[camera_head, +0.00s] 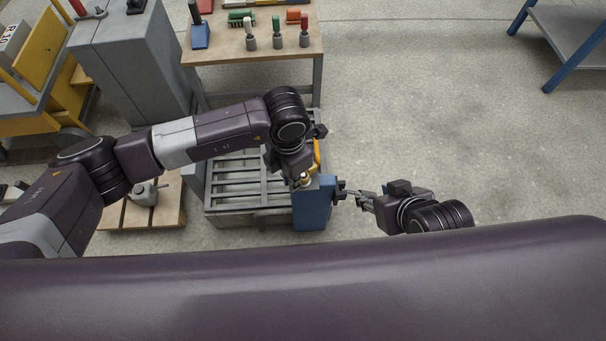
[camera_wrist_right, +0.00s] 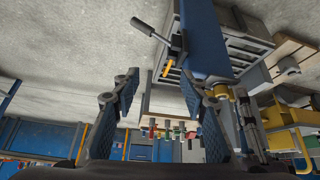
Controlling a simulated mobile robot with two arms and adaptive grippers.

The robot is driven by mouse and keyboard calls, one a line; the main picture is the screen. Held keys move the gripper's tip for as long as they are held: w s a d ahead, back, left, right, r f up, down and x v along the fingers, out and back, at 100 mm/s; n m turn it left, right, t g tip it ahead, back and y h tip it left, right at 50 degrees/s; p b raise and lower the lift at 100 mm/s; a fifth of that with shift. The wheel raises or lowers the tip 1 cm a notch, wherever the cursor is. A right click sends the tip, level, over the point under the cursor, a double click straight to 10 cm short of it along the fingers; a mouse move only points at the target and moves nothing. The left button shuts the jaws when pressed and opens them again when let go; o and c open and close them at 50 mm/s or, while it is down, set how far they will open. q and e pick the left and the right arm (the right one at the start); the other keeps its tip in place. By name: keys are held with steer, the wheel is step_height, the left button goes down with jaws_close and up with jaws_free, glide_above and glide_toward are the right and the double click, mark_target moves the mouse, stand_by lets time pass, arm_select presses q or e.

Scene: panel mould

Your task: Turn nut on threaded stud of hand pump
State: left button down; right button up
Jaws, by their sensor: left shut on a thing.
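The blue hand pump (camera_head: 313,207) stands at the front right corner of a slatted grey stand. A brass-coloured nut (camera_head: 306,180) shows at its top left; the stud is hidden. My left gripper (camera_head: 303,174) reaches down over the nut from above and looks shut on it; the fingertips are mostly hidden by the wrist. My right gripper (camera_head: 348,193) is just right of the pump. In the right wrist view, the fingers of my right gripper (camera_wrist_right: 160,80) are apart with nothing between them, and the blue body (camera_wrist_right: 204,40) is ahead.
The slatted stand (camera_head: 226,188) lies beneath my left arm. A workbench (camera_head: 262,52) with screwdrivers and small parts is behind. The floor right of the pump is free.

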arm_select(q)
steer(key=shift+s+d+n+p, duration=0.15)
steer(key=shift+n+p, duration=0.05)
steer(key=shift+n, duration=0.4)
steer(key=shift+s+d+n+p, duration=0.1)
steer(key=shift+n+p, duration=0.05)
steer(key=shift+n, duration=0.45)
arm_select(e)
steer(key=shift+s+d+f+g+h, duration=0.1)
steer(key=shift+s+d+f+g, duration=0.25)
steer(key=shift+s, duration=0.5)
steer(key=shift+s+d+f+g+h, duration=0.1)
steer(key=shift+s+d+f+g, duration=0.1)
steer(key=shift+s+g, duration=0.45)
steer(key=shift+s+d+f+g+h, duration=0.1)
steer(key=shift+s+d+f+g, duration=0.15)
steer(key=shift+s, duration=0.8)
arm_select(q)
steer(key=shift+s+d+n, duration=0.1)
steer(key=shift+n, duration=0.4)
steer(key=shift+s+d+r+n+p, duration=0.1)
steer(key=shift+s+r+n+p, duration=0.05)
steer(key=shift+n+p, duration=0.3)
steer(key=shift+s+d+n, duration=0.1)
steer(key=shift+d+n, duration=0.1)
steer(key=shift+n, duration=0.65)
arm_select(e)
steer(key=shift+s+d+r+g, duration=0.15)
steer(key=shift+s+r+g, duration=0.2)
steer(key=shift+s, duration=0.45)
